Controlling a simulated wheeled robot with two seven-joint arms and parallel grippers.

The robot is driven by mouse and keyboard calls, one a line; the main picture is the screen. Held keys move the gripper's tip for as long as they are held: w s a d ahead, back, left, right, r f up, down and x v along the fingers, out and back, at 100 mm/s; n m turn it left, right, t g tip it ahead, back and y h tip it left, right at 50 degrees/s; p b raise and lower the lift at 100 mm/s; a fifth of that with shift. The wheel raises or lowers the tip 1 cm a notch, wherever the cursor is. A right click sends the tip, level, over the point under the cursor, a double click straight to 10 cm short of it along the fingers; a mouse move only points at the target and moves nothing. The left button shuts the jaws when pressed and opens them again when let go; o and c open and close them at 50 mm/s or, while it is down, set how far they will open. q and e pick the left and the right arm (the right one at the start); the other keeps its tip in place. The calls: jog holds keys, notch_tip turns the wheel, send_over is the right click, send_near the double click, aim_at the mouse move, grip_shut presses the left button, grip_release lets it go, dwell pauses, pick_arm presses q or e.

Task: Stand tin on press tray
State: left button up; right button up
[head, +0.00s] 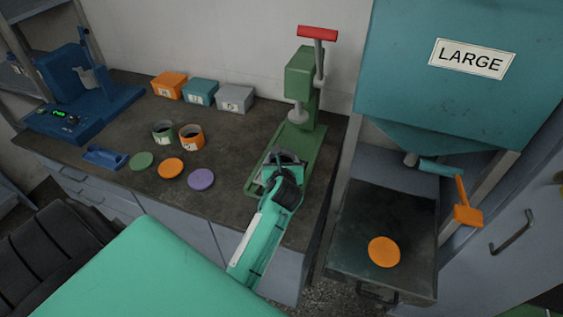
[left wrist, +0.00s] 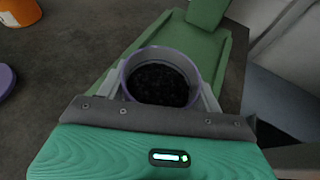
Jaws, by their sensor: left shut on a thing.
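A purple tin (left wrist: 160,55), open at the top and filled with dark grains, is between the fingers of my left gripper (head: 281,158). My left gripper is shut on it, and it looks upright. The green press tray (head: 312,142) is the base of the press; in the left wrist view the tray (left wrist: 225,62) spreads around and beyond the tin. The tin is over the near part of the tray; I cannot tell whether its bottom touches. In the head view the gripper mostly hides the tin. My right gripper is not in view.
The green press (head: 301,85) with a red handle stands behind the tray. Left on the bench are green (head: 163,131) and orange (head: 191,138) tins, several lids, three labelled boxes and a blue machine (head: 80,100). A teal hopper (head: 455,75) stands right, with an orange lid (head: 384,251) below.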

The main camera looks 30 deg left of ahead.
pick_arm(q)
jog(key=shift+f, duration=0.15)
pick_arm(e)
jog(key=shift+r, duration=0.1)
pick_arm(q)
jog(key=o, duration=1)
jog(key=shift+o, duration=0.7)
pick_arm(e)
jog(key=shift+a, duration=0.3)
pick_arm(q)
jog(key=shift+s+r, duration=0.1)
jog(key=shift+r, duration=0.1)
jog(key=v, duration=1.1)
jog(key=shift+s+d, duration=0.3)
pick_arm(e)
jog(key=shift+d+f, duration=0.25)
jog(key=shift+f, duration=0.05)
